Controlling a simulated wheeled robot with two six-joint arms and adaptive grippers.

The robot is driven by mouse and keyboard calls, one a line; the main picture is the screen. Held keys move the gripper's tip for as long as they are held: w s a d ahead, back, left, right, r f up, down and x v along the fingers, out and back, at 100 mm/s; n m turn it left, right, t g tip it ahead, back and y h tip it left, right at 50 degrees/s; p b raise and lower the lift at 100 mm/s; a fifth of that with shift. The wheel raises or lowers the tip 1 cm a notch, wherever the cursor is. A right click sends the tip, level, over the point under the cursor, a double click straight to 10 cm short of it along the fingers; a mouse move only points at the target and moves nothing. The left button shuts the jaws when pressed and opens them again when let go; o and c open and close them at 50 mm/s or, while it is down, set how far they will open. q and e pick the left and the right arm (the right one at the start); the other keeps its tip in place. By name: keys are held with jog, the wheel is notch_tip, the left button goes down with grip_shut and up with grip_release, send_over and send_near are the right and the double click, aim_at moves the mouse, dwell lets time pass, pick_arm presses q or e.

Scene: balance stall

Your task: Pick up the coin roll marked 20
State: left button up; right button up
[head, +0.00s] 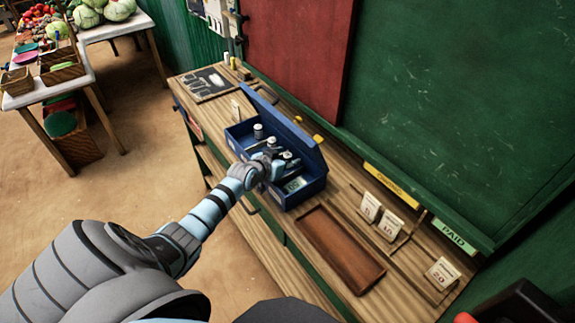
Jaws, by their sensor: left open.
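An open blue cash box (308,196) stands on the wooden counter with its lid tilted back. Small pale-topped cylinders that look like coin rolls stand inside: one at the left end (258,130), another near the middle (271,142) and one close to my gripper (287,155). Their markings are too small to read. My left gripper (279,164) is open over the box, among its contents, and partly hides the inside.
An empty brown wooden tray (313,222) lies right of the box. White number cards (370,207) (390,226) stand beyond it, and one reading 20 (442,272) stands under a "PAID" sign (454,236). A dark tool board (205,84) lies at the far left end.

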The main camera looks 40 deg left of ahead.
pick_arm(q)
grip_shut()
jog(key=shift+r, duration=0.1)
